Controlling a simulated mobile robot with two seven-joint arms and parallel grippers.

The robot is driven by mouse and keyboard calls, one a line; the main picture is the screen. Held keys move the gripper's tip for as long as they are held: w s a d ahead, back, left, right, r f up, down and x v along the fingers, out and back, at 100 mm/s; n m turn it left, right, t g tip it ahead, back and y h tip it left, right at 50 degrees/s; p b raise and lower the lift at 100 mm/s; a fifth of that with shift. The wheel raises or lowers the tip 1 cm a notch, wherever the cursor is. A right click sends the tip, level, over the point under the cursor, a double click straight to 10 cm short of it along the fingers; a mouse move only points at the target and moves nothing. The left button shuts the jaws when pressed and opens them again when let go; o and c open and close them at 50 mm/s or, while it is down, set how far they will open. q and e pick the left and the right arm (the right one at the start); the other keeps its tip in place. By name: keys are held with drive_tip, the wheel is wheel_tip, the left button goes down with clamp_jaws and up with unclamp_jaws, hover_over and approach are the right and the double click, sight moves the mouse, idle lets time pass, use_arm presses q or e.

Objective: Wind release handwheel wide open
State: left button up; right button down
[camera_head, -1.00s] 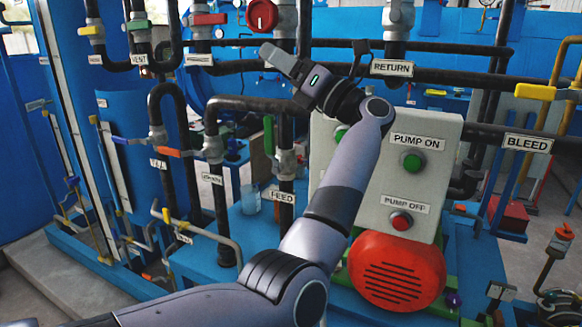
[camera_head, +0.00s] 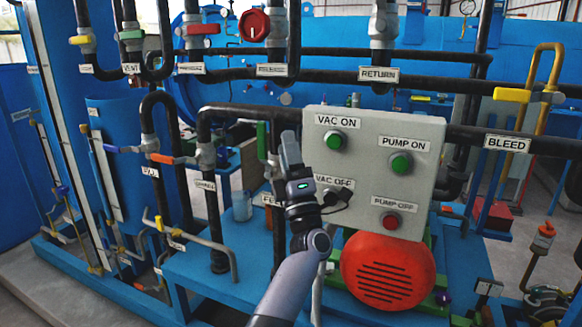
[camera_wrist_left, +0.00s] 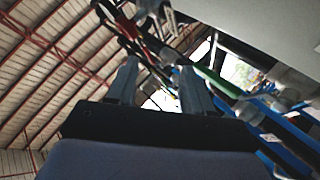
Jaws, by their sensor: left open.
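The red round handwheel (camera_head: 254,25) sits at the top of the head view on a grey valve body, above a small white label (camera_head: 271,70) that seems to read RELEASE. My left gripper (camera_head: 290,145) points up in front of the pipework, well below the handwheel and apart from it. In the left wrist view the two fingers (camera_wrist_left: 158,75) stand apart with nothing between them. I cannot make out the handwheel clearly in that view. My right gripper is not in view.
A grey control box (camera_head: 375,165) with green and red buttons stands just right of my left gripper, above a red motor cover (camera_head: 388,270). A green-handled valve (camera_head: 262,140) on the feed pipe is close on the left. Black horizontal pipes cross below the handwheel.

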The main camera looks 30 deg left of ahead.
use_arm(q)
drive_tip(key=shift+d+f+m+t+h, duration=0.25)
drive_tip(key=shift+f+m+t+h, duration=0.5)
drive_tip(key=shift+m, duration=0.3)
drive_tip(key=shift+d+f+m+t+h, duration=0.2)
drive_tip(key=shift+f+m+t+h, duration=0.45)
drive_tip(key=shift+f+m+h, duration=0.3)
drive_tip(key=shift+r, duration=0.2)
